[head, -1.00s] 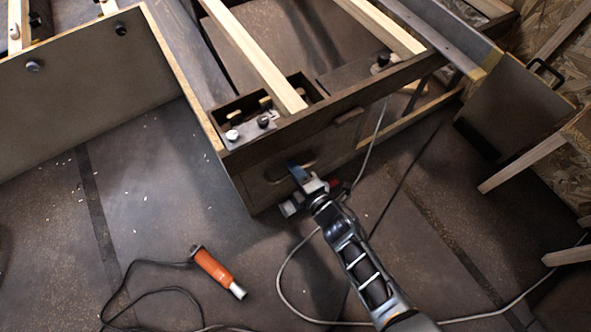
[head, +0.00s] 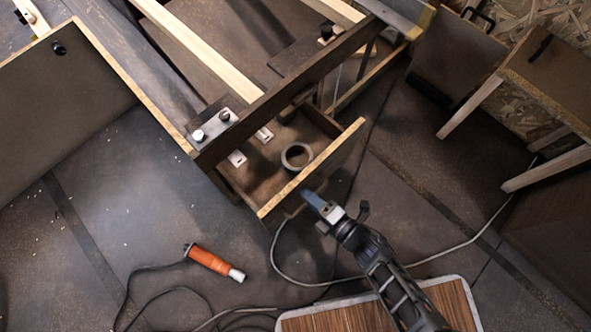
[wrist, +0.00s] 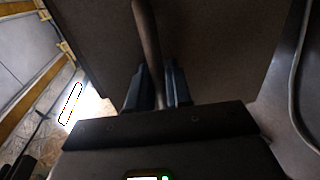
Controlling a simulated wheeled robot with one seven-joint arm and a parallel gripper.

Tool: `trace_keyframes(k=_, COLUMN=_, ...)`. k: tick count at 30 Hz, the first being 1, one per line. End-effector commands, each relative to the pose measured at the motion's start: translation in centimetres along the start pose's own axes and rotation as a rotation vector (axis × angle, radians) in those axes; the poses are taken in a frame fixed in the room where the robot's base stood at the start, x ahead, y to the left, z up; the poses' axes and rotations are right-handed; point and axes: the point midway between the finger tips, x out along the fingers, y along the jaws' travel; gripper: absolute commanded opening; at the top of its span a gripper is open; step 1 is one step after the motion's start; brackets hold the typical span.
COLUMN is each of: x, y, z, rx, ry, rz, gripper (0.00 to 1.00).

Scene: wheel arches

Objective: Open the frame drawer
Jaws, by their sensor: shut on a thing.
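The frame drawer (head: 341,150) is pulled out from under the dark wooden frame (head: 290,88) in the head view. Inside it lie a ring-shaped roll (head: 297,155) and small pale pieces (head: 237,158). My gripper (head: 312,197) is at the outer side of the drawer front. In the wrist view, its two dark fingers (wrist: 159,88) are shut on the drawer's bar handle (wrist: 147,40), one finger on each side. The drawer front (wrist: 215,50) fills much of the wrist view. The handle is mostly hidden in the head view.
An orange-handled tool (head: 212,261) with a black cable lies on the floor to the left. A pale cable (head: 425,259) runs across the floor to the right. A wooden stool or table (head: 545,85) stands at the right.

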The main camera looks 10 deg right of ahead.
Motion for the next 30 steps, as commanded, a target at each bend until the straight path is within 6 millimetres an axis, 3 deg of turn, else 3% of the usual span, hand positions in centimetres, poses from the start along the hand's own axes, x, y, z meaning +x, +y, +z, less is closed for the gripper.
trace_keyframes(k=7, x=-2.7, y=-0.6, z=-0.1, rx=0.001, ry=0.001, rz=-0.002, gripper=0.0)
trace_keyframes(k=22, x=-3.2, y=-0.8, z=-0.1, rx=0.0, ry=0.003, rz=-0.001, gripper=0.0)
trace_keyframes(k=23, x=-3.2, y=-0.8, z=-0.1, rx=0.0, ry=0.003, rz=-0.001, gripper=0.22)
trace_keyframes(k=27, x=-3.2, y=-0.7, z=-0.1, rx=0.0, ry=0.002, rz=-0.001, gripper=0.35)
trace_keyframes(k=30, x=-3.2, y=-0.7, z=-0.1, rx=0.0, ry=0.002, rz=0.0, gripper=0.35)
